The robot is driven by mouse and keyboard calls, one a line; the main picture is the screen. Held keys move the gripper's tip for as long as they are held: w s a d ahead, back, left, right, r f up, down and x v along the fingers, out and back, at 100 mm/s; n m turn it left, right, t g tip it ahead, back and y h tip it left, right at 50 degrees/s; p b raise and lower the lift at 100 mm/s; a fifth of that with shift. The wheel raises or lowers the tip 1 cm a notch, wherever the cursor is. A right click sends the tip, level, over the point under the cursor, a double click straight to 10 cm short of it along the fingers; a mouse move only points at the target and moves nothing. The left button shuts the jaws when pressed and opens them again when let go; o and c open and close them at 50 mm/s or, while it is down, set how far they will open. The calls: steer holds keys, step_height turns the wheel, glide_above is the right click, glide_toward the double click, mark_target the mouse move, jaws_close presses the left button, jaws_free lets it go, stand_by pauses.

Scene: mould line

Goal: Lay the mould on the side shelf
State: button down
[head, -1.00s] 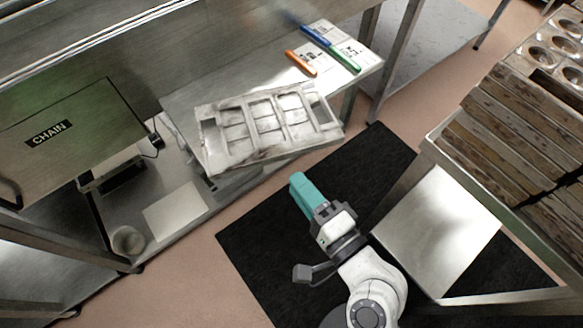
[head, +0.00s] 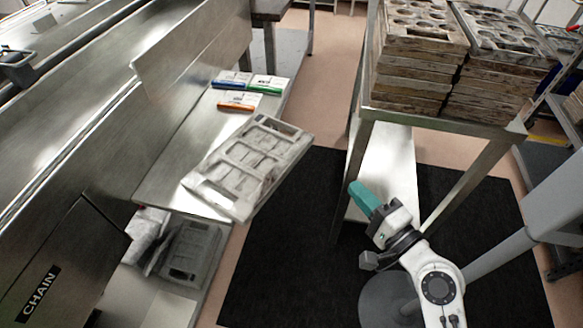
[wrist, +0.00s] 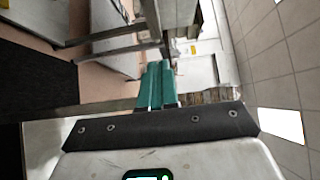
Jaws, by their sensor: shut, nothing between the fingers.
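A grey, worn mould (head: 248,168) with several rectangular cells lies on the metal side shelf (head: 160,186) in the head view. It is turned at an angle to the shelf, and its near right part reaches past the shelf's front edge. My gripper (head: 357,191), with teal fingers, is shut and empty. It is to the right of the mould, well apart from it, over the black mat side of the aisle. In the wrist view the teal fingers (wrist: 156,84) are together with nothing between them, and this mould is not seen.
Stacks of brown-edged moulds (head: 412,75) stand on a metal table to the right, close to my arm. Blue, green and orange-handled tools (head: 237,106) lie on the shelf behind the mould. A machine marked CHAIN (head: 62,262) is at left.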

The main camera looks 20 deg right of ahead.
steer(key=p, duration=0.3)
glide_toward(304, 149)
steer(key=w+d, duration=0.2)
steer(key=w, duration=0.2)
steer(key=shift+w+a+p, duration=0.3)
steer(key=shift+w+a, duration=0.2)
steer(key=shift+a, duration=0.25)
steer(key=shift+w+a+p, duration=0.3)
steer(key=shift+w+a, duration=0.25)
steer(key=shift+a, duration=0.25)
